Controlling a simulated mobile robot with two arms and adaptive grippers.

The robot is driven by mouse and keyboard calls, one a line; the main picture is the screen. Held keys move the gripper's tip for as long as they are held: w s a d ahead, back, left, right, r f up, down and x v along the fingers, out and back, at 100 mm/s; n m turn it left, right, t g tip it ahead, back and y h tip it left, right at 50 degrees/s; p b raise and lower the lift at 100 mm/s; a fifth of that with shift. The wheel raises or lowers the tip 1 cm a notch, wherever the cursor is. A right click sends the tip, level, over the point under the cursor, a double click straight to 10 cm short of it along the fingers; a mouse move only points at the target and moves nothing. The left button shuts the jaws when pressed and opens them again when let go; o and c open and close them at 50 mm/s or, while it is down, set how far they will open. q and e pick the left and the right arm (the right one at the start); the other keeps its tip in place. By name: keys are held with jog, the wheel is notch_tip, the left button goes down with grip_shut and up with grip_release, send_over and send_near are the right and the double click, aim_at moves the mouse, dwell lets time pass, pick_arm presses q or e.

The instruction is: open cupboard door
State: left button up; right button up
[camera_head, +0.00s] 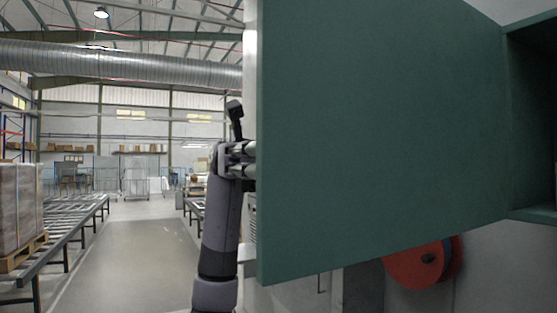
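The green cupboard door (385,130) stands swung out from the cupboard (530,205) and fills the upper middle and right of the head view. It meets the cupboard at its right edge, and part of the cupboard's inside shows there. My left gripper (248,160) is at the door's free left edge, its fingers pointing right. The fingertips are hidden at that edge, so I cannot tell whether they touch the door or how far apart they are. My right gripper is not in view.
A red round reel (420,262) is on the wall below the door. At the left, a roller conveyor (75,218) carries a wrapped pallet load (20,208). The floor aisle (135,255) between the conveyor and my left arm is clear.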

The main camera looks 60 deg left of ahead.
pick_arm(q)
jog(key=a, duration=0.7)
jog(key=shift+a, duration=0.2)
dwell(0.5)
jog(key=shift+w, duration=0.1)
